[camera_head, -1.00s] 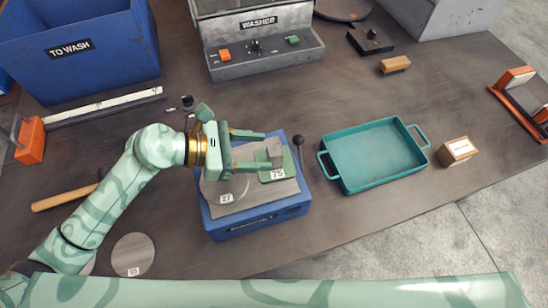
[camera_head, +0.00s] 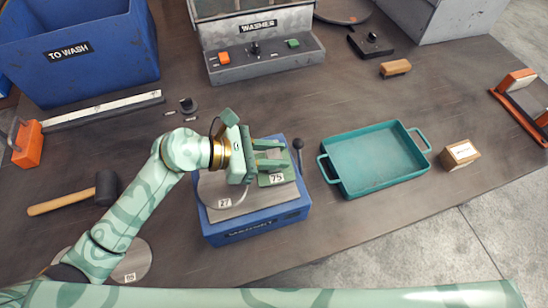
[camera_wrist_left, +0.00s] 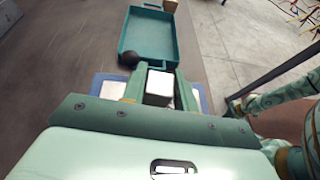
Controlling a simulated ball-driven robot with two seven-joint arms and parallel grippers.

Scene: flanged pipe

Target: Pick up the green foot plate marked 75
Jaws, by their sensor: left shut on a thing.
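The green foot plate marked 75 (camera_head: 277,180) lies on the blue magnet block (camera_head: 255,229), at the right of its grey top. My left gripper (camera_head: 272,158) reaches in from the left over the plate and is shut on the plate's upright grey block. In the left wrist view the block (camera_wrist_left: 159,88) sits between the two fingers, its top pale. The fingers hide most of the block in the head view. A grey round plate marked 27 (camera_head: 224,201) lies on the magnet block beside it, partly under my gripper. My right gripper is not in view.
A black-knobbed lever (camera_head: 298,144) stands at the magnet block's right. A teal tray (camera_head: 375,160) is empty further right, with a wooden block (camera_head: 460,154) past it. A mallet (camera_head: 75,195) lies at left. The washer (camera_head: 265,60) stands behind.

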